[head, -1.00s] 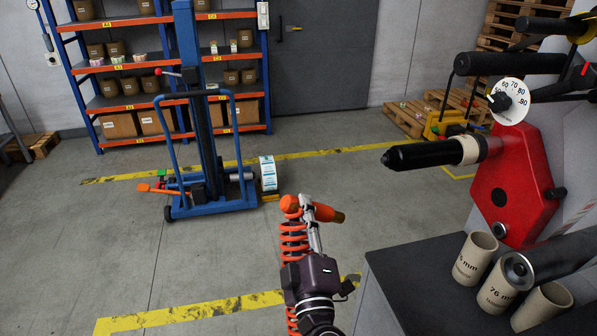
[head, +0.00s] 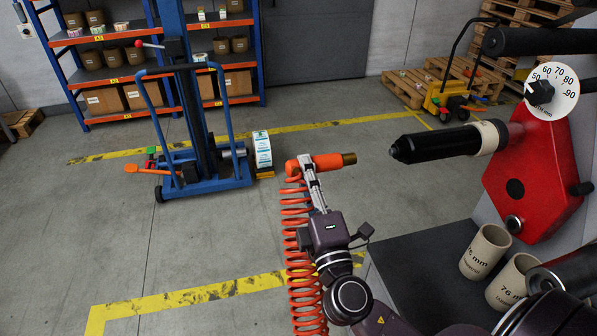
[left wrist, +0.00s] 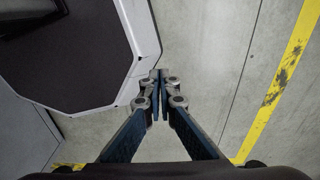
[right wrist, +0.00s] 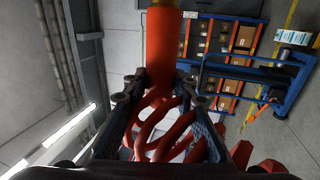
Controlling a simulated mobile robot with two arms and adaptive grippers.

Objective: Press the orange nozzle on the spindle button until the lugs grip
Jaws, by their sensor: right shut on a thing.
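The orange nozzle (head: 328,161) has a brass tip and points right in the head view. My right gripper (head: 307,168) is shut on it, and its orange coiled hose (head: 296,235) hangs below. In the right wrist view the nozzle (right wrist: 163,50) stands out between the fingers (right wrist: 160,85). The black spindle (head: 440,145) with a conical end sticks out left from the red machine plate (head: 540,170). The nozzle's brass tip is left of the spindle end, with a gap in the picture. Which part is the button is unclear. My left gripper (left wrist: 160,80) is shut and empty, in the left wrist view only.
Cardboard cores (head: 484,252) stand on the dark machine top (head: 425,262) below the spindle. A dial (head: 552,93) sits above the plate. A blue lift (head: 205,120) and shelves (head: 125,75) stand behind.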

